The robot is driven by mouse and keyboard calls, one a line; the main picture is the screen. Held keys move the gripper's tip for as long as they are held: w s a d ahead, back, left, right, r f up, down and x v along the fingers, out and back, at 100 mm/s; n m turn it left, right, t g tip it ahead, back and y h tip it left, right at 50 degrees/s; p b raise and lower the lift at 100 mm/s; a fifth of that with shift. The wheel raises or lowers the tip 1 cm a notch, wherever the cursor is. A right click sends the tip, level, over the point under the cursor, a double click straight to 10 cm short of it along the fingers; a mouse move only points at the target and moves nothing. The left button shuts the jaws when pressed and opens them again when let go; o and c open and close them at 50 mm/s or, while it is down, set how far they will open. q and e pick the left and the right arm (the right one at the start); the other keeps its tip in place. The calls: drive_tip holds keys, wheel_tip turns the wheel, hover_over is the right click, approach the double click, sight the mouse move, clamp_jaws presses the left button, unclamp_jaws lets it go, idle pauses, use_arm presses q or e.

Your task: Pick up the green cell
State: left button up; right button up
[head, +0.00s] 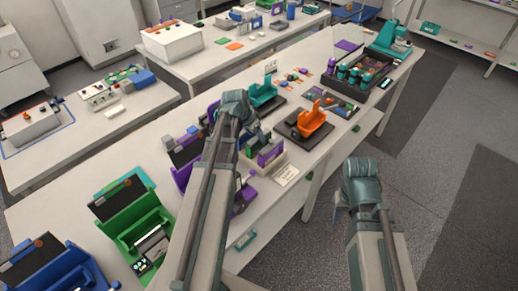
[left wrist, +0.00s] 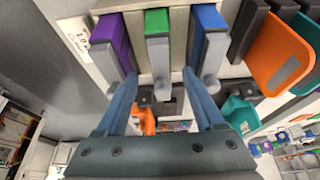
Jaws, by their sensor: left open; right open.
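The green cell (left wrist: 157,24) stands in a pale holder at the top of the left wrist view, between a purple cell (left wrist: 114,36) and a blue cell (left wrist: 209,32). A grey tab hangs below each cell. My left gripper (left wrist: 160,74) is open. Its two fingers reach toward the holder, one on each side of the green cell's line, with nothing gripped. In the head view my left gripper (head: 256,132) is over the bench beside the holder, whose cells are partly hidden there. My right gripper (head: 338,204) is open and empty, off the bench's right edge above the floor.
An orange stand (head: 312,121) and a teal stand (head: 263,92) are close behind the holder. A white card (head: 286,175) lies in front of it. A dark tray of bottles (head: 360,76) is further back. Green (head: 133,217) and blue devices fill the near left.

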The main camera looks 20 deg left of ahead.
sight(259, 146)
use_arm(q)
drive_tip(key=b+x, duration=0.4)
drive_tip(key=shift+w+f, duration=0.2)
drive_tip(key=shift+f, duration=0.15)
drive_tip(key=shift+r, duration=0.1)
clamp_jaws()
idle(1.0)
